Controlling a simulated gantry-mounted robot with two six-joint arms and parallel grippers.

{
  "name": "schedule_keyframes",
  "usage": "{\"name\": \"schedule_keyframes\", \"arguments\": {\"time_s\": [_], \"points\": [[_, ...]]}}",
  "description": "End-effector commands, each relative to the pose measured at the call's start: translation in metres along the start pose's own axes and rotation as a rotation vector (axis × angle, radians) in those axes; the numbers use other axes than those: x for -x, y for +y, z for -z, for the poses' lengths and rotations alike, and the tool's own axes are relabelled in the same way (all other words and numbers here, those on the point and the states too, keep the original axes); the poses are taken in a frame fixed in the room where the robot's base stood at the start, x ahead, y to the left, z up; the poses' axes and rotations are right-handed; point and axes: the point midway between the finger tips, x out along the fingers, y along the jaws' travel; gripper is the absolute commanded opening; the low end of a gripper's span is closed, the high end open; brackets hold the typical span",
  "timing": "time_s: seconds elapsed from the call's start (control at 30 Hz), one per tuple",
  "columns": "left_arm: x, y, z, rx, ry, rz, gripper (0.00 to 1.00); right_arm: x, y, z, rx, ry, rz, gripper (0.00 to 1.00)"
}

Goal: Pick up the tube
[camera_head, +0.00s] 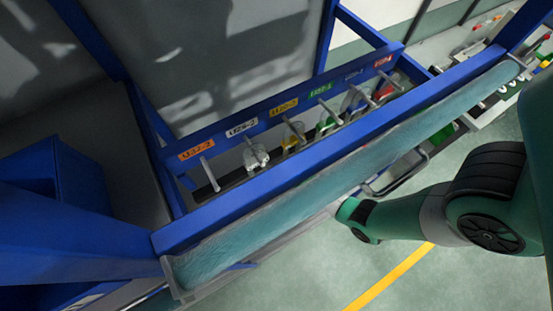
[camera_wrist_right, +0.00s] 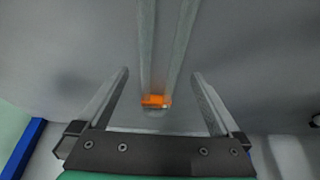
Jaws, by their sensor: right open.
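In the right wrist view, a long pale translucent tube (camera_wrist_right: 147,45) comes down from the top edge as two parallel strips. A small orange block (camera_wrist_right: 155,101) sits at its lower end. My right gripper (camera_wrist_right: 160,73) is open, with one finger on each side of the tube. Gaps show between the tube and both fingers; how far the tube is in depth I cannot tell. In the head view, my right arm reaches in from the right toward the rack, and its fingers cannot be made out there. My left gripper is not in view.
A blue rack rail (camera_head: 240,128) carries labelled pegs, several with clear and coloured items hanging. A teal-lined trough (camera_head: 330,185) runs in front of it. A blue bin (camera_head: 55,185) stands at left. Open floor (camera_head: 320,255) lies at the lower right.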

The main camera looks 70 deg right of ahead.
Motion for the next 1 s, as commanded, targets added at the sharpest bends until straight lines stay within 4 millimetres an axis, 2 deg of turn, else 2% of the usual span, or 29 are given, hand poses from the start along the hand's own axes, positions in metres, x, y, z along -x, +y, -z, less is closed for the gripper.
{"name": "schedule_keyframes", "arguments": {"time_s": [0.03, 0.1, 0.37, 0.83, 0.87, 1.0], "points": [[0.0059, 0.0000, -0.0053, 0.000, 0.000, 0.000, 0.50, -0.0124, 0.0003, -0.0019, 0.000, -0.003, -0.001, 1.00], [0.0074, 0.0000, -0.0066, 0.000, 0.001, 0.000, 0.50, -0.0185, 0.0003, -0.0010, 0.000, -0.002, -0.001, 1.00], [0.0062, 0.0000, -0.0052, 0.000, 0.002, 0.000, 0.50, -0.0190, 0.0003, -0.0001, 0.000, -0.001, -0.001, 1.00], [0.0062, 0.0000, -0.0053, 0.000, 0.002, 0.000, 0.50, -0.0189, 0.0002, -0.0002, 0.000, -0.001, 0.000, 0.15], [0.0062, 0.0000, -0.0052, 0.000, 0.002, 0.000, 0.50, -0.0188, 0.0001, 0.0000, 0.000, 0.000, 0.000, 0.12], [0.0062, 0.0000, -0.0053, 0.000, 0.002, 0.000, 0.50, -0.0188, 0.0001, 0.0000, 0.000, 0.000, 0.000, 0.12]]}}
